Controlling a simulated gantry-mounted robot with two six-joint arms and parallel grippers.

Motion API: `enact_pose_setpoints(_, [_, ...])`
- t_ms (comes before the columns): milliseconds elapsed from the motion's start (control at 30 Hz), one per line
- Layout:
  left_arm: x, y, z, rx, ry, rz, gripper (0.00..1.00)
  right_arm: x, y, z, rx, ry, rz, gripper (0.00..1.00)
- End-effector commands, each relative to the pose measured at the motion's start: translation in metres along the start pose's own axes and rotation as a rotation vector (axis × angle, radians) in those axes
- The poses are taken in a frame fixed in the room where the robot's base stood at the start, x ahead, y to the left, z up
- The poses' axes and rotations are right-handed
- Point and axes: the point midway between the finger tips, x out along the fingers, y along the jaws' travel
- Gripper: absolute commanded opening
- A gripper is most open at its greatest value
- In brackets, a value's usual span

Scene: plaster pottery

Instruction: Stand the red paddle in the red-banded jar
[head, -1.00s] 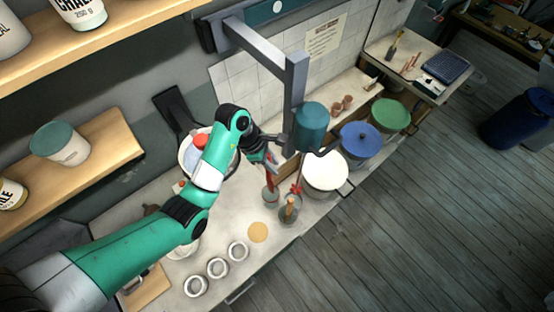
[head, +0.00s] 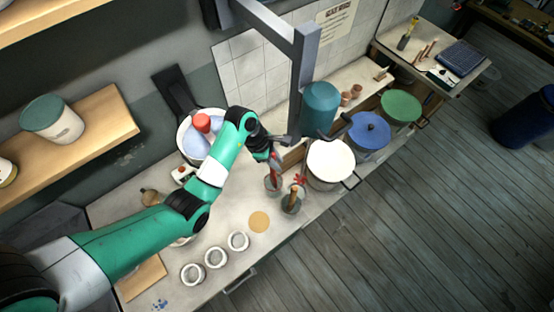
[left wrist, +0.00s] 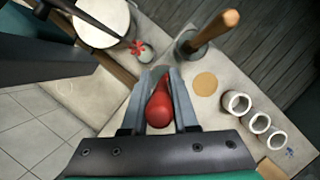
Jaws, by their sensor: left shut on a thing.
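My left gripper (head: 274,158) is shut on the red paddle (left wrist: 158,105), gripping its rounded red end. In the head view the paddle (head: 276,172) hangs down over a small glassy jar (head: 272,184). Its lower end looks to be at or inside that jar's mouth; I cannot tell how deep. In the left wrist view the gripper hides most of this jar. I cannot make out a red band on any jar. Beside it stands a jar (head: 292,202) with a wooden-handled tool (head: 293,194). A red star-shaped tool (head: 299,180) shows close behind. My right gripper is not in view.
A white pot (head: 330,160) and a blue-lidded pot (head: 370,130) stand to the right. Several small white-rimmed cups (head: 215,257) and a tan disc (head: 259,221) lie in front. A grey post (head: 299,85) with a teal cylinder (head: 321,105) rises close beside the gripper.

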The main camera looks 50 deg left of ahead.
Motion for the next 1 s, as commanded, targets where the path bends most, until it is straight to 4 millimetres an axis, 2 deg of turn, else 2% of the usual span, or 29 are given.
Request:
enact_pose_setpoints(367, [0.004,0.0,-0.002,0.0,0.0,0.0,0.0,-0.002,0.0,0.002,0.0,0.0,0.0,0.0])
enact_pose_setpoints(400, [0.004,0.0,-0.002,0.0,0.0,0.0,0.29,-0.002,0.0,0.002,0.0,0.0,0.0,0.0])
enact_pose_setpoints(600, [0.004,0.0,-0.002,0.0,0.0,0.0,0.62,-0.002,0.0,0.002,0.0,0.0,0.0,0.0])
enact_pose_setpoints(867, [0.004,0.0,-0.002,-0.001,0.0,0.0,0.62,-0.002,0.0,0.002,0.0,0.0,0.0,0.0])
enact_pose_setpoints(1000, [-0.007,0.001,-0.001,-0.001,-0.001,0.001,0.62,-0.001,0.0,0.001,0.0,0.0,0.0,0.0])
